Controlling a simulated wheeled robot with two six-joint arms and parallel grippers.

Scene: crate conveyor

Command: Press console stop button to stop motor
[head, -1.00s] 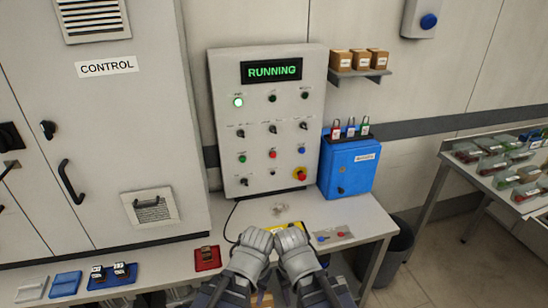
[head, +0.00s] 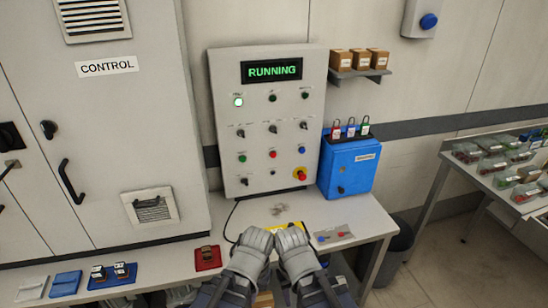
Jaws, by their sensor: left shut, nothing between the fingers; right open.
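The console (head: 232,120) is a pale panel standing on the bench against the wall. Its display (head: 271,69) reads RUNNING in green, and a lamp (head: 238,101) at its upper left is lit. A red button (head: 273,155) sits in the middle of the lower button row, between a green button (head: 242,158) and a blue button (head: 301,150). A red emergency knob on yellow (head: 300,174) is at the lower right. My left gripper (head: 259,238) is shut and empty, low in front of the bench. My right gripper (head: 289,237) is beside it, below the console; its fingertips are hard to see.
A blue box (head: 350,172) with several padlocks stands right of the console. A yellow item (head: 285,225) lies partly hidden behind my grippers. A red tray (head: 207,258) and a plate with small buttons (head: 334,235) lie on the bench. The control cabinet (head: 105,190) stands left.

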